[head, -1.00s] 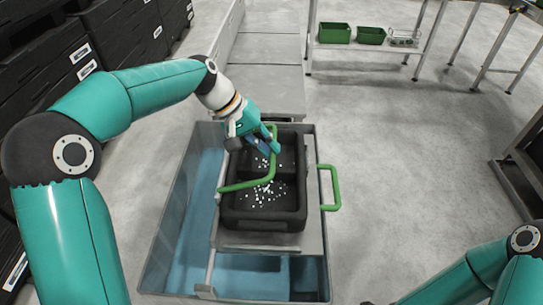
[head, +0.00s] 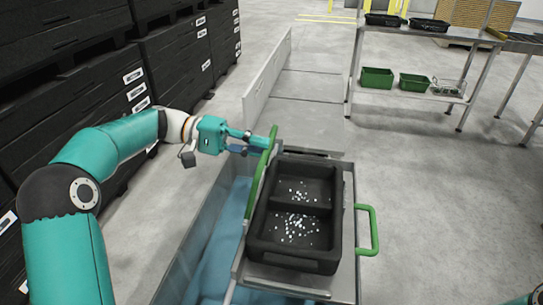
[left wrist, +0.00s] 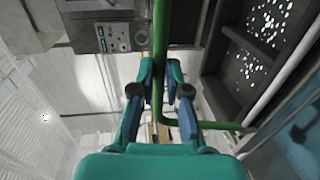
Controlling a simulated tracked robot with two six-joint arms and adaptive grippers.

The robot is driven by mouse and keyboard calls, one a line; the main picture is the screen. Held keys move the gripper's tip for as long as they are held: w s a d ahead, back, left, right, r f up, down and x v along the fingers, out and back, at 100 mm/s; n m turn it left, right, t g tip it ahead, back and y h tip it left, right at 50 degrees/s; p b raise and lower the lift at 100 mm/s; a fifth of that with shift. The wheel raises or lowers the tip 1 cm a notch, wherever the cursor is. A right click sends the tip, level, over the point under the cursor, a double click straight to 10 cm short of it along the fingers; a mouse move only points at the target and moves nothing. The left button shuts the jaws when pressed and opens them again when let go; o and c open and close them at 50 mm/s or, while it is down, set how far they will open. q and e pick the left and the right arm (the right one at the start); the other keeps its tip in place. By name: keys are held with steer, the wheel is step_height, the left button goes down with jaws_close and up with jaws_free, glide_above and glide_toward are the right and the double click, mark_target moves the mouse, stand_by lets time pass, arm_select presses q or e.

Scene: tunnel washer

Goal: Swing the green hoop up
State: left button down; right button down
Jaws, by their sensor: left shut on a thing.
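The green hoop (head: 258,185) stands up along the left side of the black two-part tray (head: 292,262), seen almost edge-on. My left gripper (head: 264,144) is shut on the hoop near its far end, reaching in from the left. In the left wrist view the green bar (left wrist: 160,40) runs between the two fingers (left wrist: 160,85) and bends right below them. The tray holds small white pieces in both compartments. My right gripper is out of view.
A second green handle (head: 372,230) sticks out on the tray's right. A blue-lined trough (head: 215,240) lies below. Black crates (head: 85,75) are stacked at left. A shelf with green bins (head: 377,78) stands at the back right. The floor at right is clear.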

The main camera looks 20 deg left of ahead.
arm_select(q)
steer(key=shift+s+a+f, duration=0.15)
steer(key=shift+a+f, duration=0.15)
steer(key=shift+a, duration=0.6)
steer(key=shift+s+a+f, duration=0.1)
steer(key=shift+a+f, duration=0.25)
steer(key=shift+a, duration=0.55)
steer(key=shift+s+a+f, duration=0.15)
steer(key=shift+a+f, duration=0.15)
steer(key=shift+a, duration=0.6)
steer(key=c, duration=1.2)
jaws_free()
steer(key=shift+w, duration=0.1)
steer(key=shift+p, duration=0.3)
steer(key=shift+r, duration=0.1)
steer(key=shift+s+a+r, duration=0.15)
steer(key=shift+a+r, duration=0.05)
steer(key=shift+a, duration=1)
steer(key=shift+s+a+r, duration=0.15)
steer(key=shift+a+r, duration=0.05)
steer(key=shift+a, duration=1.05)
steer(key=shift+s+a+r, duration=0.15)
steer(key=shift+a+r, duration=0.05)
steer(key=shift+a, duration=1)
